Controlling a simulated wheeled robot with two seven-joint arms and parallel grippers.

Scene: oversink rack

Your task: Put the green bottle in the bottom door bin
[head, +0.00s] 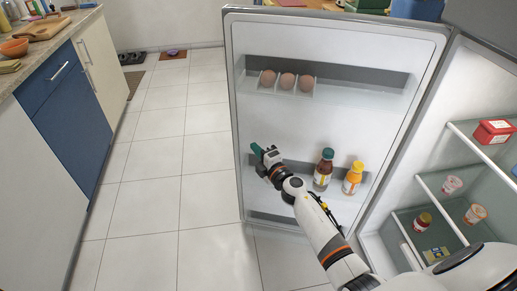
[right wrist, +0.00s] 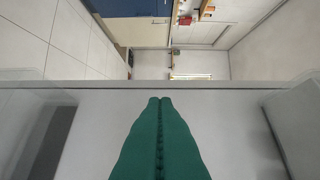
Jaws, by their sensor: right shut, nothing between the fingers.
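A bottle with a dark green cap and a brownish, labelled body (head: 322,176) stands upright in the middle bin of the open fridge door. No wholly green bottle shows. My right gripper (head: 257,152) is left of this bottle, apart from it, near the door's left edge. Its green fingers are shut and empty, and they fill the lower middle of the right wrist view (right wrist: 160,105). The bottom door bin (head: 268,216) shows as a dark band low on the door, partly hidden by my right arm. My left gripper is not in view.
An orange bottle (head: 352,180) stands right of the green-capped one. Eggs (head: 288,81) sit in the top door bin. Open tiled floor (head: 160,170) lies left of the door, before the blue cabinet (head: 72,120).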

